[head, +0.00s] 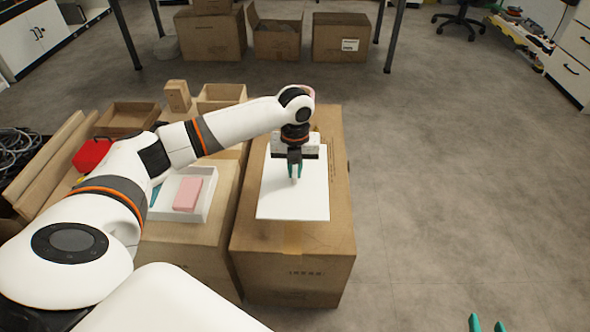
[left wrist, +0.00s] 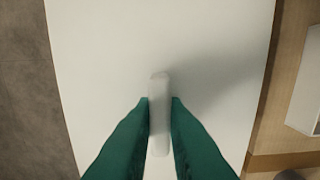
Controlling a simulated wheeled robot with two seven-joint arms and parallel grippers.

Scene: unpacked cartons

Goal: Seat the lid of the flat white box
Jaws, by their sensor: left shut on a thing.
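The flat white lid (head: 306,206) is over the top of the right-hand carton; I cannot tell whether it touches the cardboard. My left gripper (head: 295,172) is shut on the upright white handle on the lid. The left wrist view shows the green fingertips (left wrist: 159,102) on both sides of the handle, with the lid (left wrist: 110,50) filling most of the picture. The open flat white box (head: 178,215) stands on the carton to the left, holding a pink block (head: 188,194) and a teal item (head: 155,196). My right gripper (head: 487,324) is open and empty at the bottom edge.
The right-hand carton (head: 290,270) stands beside the left one. A red object (head: 92,155), wooden boards (head: 50,150) and open brown boxes (head: 128,118) are at the left. More cartons (head: 340,37) stand under a table at the back.

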